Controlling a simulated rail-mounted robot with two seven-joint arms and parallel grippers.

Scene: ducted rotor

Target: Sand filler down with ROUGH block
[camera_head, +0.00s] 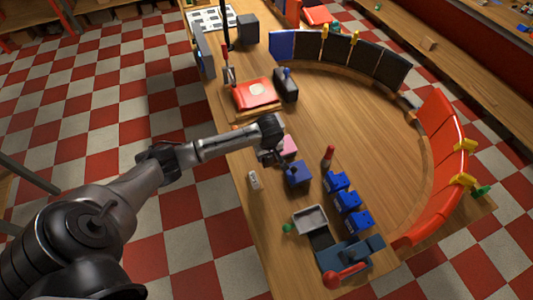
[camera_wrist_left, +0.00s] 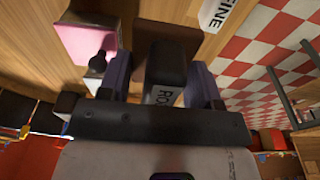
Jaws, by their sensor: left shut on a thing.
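My left gripper (camera_head: 272,157) is over the table's left part. In the left wrist view its two fingers (camera_wrist_left: 163,88) are shut on a dark block with the letters "RO" showing, the ROUGH block (camera_wrist_left: 166,72). In the head view the gripper hides most of this block. A pale patch of filler (camera_head: 257,89) shows on a red panel (camera_head: 243,97), which lies on a wooden board beyond the gripper. A white FINE block (camera_head: 255,180) stands on the table near the gripper; it also shows in the left wrist view (camera_wrist_left: 217,14). My right gripper is out of view.
A pink block (camera_head: 288,146) and a dark blue box (camera_head: 298,174) are close beside the gripper. A dark box (camera_head: 285,86) stands right of the red panel. Mid-table is clear.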

